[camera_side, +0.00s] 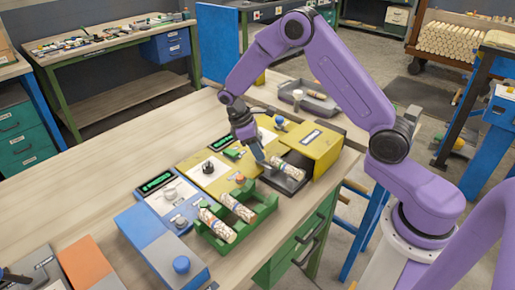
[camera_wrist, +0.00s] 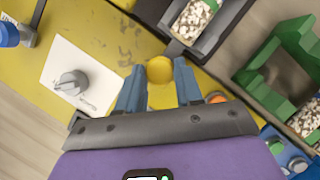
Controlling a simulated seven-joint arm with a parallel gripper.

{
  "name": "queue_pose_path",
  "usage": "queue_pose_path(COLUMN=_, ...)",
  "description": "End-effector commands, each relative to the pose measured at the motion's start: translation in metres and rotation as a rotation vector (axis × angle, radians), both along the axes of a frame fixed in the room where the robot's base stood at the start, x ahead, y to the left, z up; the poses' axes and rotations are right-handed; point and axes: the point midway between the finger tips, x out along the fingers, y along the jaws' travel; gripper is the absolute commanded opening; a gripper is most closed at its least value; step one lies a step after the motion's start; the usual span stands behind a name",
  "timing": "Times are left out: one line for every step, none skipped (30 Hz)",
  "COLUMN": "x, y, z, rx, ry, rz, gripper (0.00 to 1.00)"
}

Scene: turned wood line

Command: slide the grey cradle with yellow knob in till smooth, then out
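The grey cradle (camera_side: 291,186) is in front of the yellow housing (camera_side: 316,147), with a speckled turned piece (camera_side: 288,170) lying in it. In the wrist view the cradle (camera_wrist: 226,20) is at the top, with the piece (camera_wrist: 194,19) in it. The yellow knob (camera_wrist: 160,70) is at the cradle's near end, between the two fingers of my gripper (camera_wrist: 159,72). In the side view my gripper (camera_side: 262,160) is low at the cradle's left end and hides the knob.
A green rack (camera_side: 238,222) holding speckled pieces stands close in front of the cradle. A grey tray (camera_side: 310,97) is behind.

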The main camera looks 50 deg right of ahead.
Motion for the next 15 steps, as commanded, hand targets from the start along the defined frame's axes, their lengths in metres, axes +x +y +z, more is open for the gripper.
queue_pose_path(x=0.0, y=-0.001, z=0.0, rx=0.0, ry=0.0, rz=-0.001, gripper=0.0)
queue_pose_path(x=0.0, y=-0.002, z=0.0, rx=0.0, ry=0.0, rz=-0.001, gripper=0.0)
queue_pose_path(x=0.0, y=-0.007, z=0.0, rx=0.0, ry=0.0, rz=-0.003, gripper=0.0)
queue_pose_path(x=0.0, y=-0.011, z=0.0, rx=0.0, ry=0.0, rz=-0.004, gripper=0.0)
queue_pose_path(x=0.0, y=-0.017, z=0.001, rx=0.0, ry=0.0, rz=-0.006, gripper=0.0)
queue_pose_path(x=0.0, y=-0.026, z=0.001, rx=0.0, ry=0.0, rz=-0.008, gripper=0.0)
queue_pose_path(x=0.0, y=-0.034, z=0.001, rx=-0.001, ry=-0.001, rz=-0.007, gripper=0.0)
queue_pose_path(x=0.0, y=-0.042, z=0.001, rx=-0.001, ry=-0.001, rz=-0.008, gripper=0.0)
queue_pose_path(x=0.0, y=-0.053, z=0.001, rx=0.0, ry=0.0, rz=-0.009, gripper=0.0)
queue_pose_path(x=0.0, y=-0.062, z=0.001, rx=-0.001, ry=-0.001, rz=-0.009, gripper=0.0)
queue_pose_path(x=0.0, y=-0.07, z=0.001, rx=-0.001, ry=-0.001, rz=-0.008, gripper=0.0)
queue_pose_path(x=0.0, y=-0.079, z=0.001, rx=0.0, ry=-0.002, rz=-0.008, gripper=0.0)
queue_pose_path(x=0.0, y=-0.085, z=0.001, rx=0.0, ry=-0.002, rz=-0.008, gripper=0.0)
queue_pose_path(x=0.0, y=-0.091, z=0.001, rx=-0.001, ry=-0.001, rz=-0.006, gripper=0.0)
queue_pose_path(x=0.0, y=-0.097, z=0.001, rx=-0.001, ry=-0.001, rz=-0.006, gripper=0.0)
